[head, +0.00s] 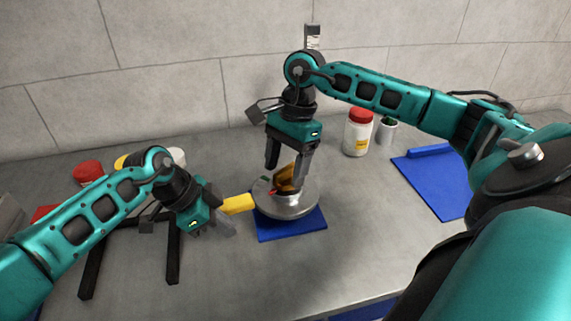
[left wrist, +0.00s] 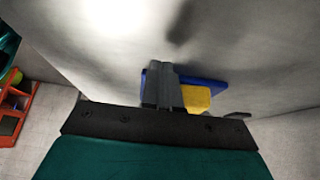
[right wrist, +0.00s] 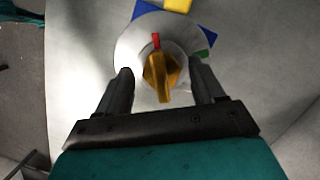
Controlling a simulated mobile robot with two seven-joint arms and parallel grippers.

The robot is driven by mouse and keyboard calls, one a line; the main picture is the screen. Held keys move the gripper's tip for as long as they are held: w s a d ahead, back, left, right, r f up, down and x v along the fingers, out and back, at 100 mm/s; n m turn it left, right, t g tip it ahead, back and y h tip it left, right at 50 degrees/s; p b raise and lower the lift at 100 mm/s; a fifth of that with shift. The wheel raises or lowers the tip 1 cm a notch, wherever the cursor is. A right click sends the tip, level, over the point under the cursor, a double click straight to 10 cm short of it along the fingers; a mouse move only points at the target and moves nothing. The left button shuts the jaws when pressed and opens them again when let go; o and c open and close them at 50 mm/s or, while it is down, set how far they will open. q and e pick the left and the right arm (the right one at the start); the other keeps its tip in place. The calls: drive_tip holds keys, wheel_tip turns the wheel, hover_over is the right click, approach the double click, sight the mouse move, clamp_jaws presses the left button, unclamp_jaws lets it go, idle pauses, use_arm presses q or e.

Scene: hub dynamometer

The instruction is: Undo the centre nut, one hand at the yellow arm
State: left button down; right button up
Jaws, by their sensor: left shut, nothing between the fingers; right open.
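The hub dynamometer is a round metal disc (head: 299,206) on a blue mat (head: 290,230). At its centre stands the brass-coloured nut (right wrist: 162,76), a winged knob with a red mark beside it. The yellow arm (head: 238,204) sticks out from the disc to the left; it also shows in the left wrist view (left wrist: 196,98). My right gripper (right wrist: 163,85) is open above the disc, its fingers on either side of the nut and apart from it. My left gripper (head: 226,228) is shut and empty, close to the yellow arm; I cannot tell whether they touch.
A white jar with a red lid (head: 358,132) and a small grey cup (head: 386,132) stand at the back. A blue tray (head: 435,185) lies to the right. The front table is clear.

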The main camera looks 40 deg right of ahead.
sight(285, 169)
drive_tip(key=shift+a+r+v, duration=0.1)
drive_tip(key=shift+a+v, duration=0.2)
drive_tip(key=shift+v, duration=0.9)
drive_tip(key=shift+a+r+v, duration=0.1)
drive_tip(key=shift+a+v, duration=0.2)
drive_tip(key=shift+v, duration=0.95)
drive_tip(key=shift+a+v, duration=0.3)
drive_tip(key=shift+v, duration=0.9)
drive_tip(key=shift+o, duration=0.5)
drive_tip(key=shift+o, duration=1.4)
drive_tip(key=shift+r+m, duration=0.1)
drive_tip(key=shift+m, duration=0.3)
drive_tip(key=m, duration=0.2)
drive_tip(key=r+m, duration=0.1)
drive_tip(key=m, duration=0.1)
drive_tip(key=shift+a+h, duration=0.1)
drive_tip(key=shift+h, duration=0.2)
wheel_tip(285, 169, down, 9)
drive_tip(key=m+h, duration=0.1)
drive_tip(key=m, duration=0.5)
drive_tip(key=m+h, duration=0.1)
drive_tip(key=m, duration=0.6)
drive_tip(key=shift+r, duration=0.2)
drive_tip(key=shift+c, duration=0.2)
drive_tip(key=c, duration=1)
